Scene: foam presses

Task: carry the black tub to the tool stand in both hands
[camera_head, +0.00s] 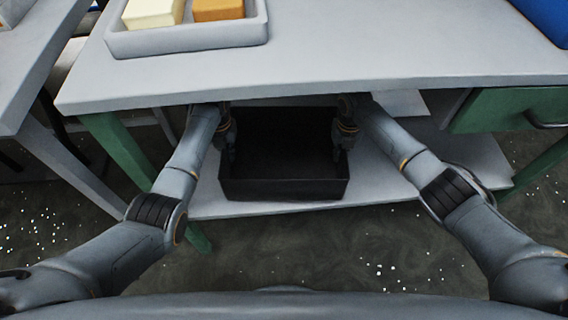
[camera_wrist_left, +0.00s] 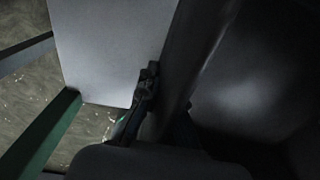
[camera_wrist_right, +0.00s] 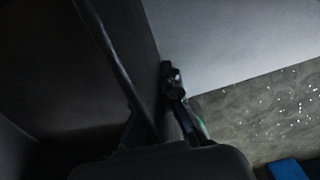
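The black tub (camera_head: 284,189) stands upright on the low shelf under the workbench, its rear part in shadow beneath the top. My left gripper (camera_head: 228,150) is at the tub's left wall and my right gripper (camera_head: 341,150) at its right wall. In the left wrist view, a finger of the left gripper (camera_wrist_left: 150,88) lies close against the outside of the tub wall (camera_wrist_left: 190,50). The right wrist view shows the same for the right gripper (camera_wrist_right: 173,85) and wall (camera_wrist_right: 125,35). Both grippers look shut on the walls; their inner fingers are hidden in the dark. The tool stand cannot be made out.
The workbench top (camera_head: 340,50) overhangs the tub and both hands. A grey tray (camera_head: 190,40) with a cream block and an orange block sits on it. Green legs (camera_head: 118,148) and a green drawer (camera_head: 510,108) flank the shelf (camera_head: 385,185). The floor in front is open.

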